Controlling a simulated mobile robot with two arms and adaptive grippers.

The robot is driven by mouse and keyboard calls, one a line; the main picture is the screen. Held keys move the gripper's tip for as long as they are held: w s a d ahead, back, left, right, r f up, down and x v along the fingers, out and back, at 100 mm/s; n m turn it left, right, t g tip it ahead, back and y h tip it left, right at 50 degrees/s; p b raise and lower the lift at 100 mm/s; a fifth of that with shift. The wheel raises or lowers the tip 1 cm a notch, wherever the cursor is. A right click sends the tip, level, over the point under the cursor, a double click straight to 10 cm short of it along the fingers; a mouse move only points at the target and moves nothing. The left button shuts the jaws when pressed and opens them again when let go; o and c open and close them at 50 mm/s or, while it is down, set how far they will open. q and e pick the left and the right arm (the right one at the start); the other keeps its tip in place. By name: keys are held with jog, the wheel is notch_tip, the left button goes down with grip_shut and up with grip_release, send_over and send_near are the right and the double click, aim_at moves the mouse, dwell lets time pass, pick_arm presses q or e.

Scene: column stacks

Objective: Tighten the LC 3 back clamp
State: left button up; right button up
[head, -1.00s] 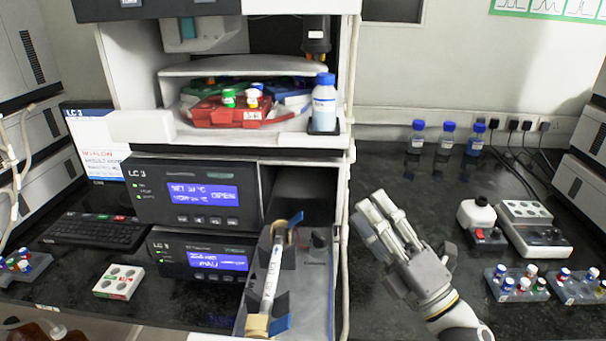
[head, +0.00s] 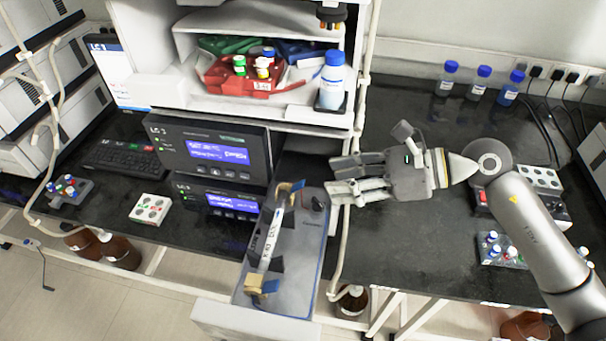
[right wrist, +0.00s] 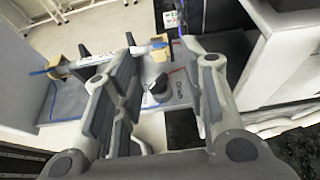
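The front clamp (head: 256,285) is at the near end, with a blue lever. My right gripper (head: 336,178) is open and empty, just right of the drawer's back part, pointing left. Its fingers (right wrist: 160,42) stand apart in the right wrist view, apart from the back clamp. My left gripper is not in view.
A dark knob (head: 318,204) sits on the drawer right of the back clamp. A white post (head: 345,235) and tubing run beside the gripper. A blue-capped bottle (head: 331,82) stands on the shelf above.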

aim_at(304, 183)
jog(key=p+x, duration=0.2)
jog(key=x, duration=0.5)
jog(key=shift+w+a+r, duration=0.1)
jog(key=shift+a+f, duration=0.3)
jog(key=shift+a, duration=0.25)
jog(key=c, duration=0.9)
jog(key=shift+o, duration=0.2)
jog(key=shift+r+p, duration=0.1)
jog(key=shift+p, duration=0.25)
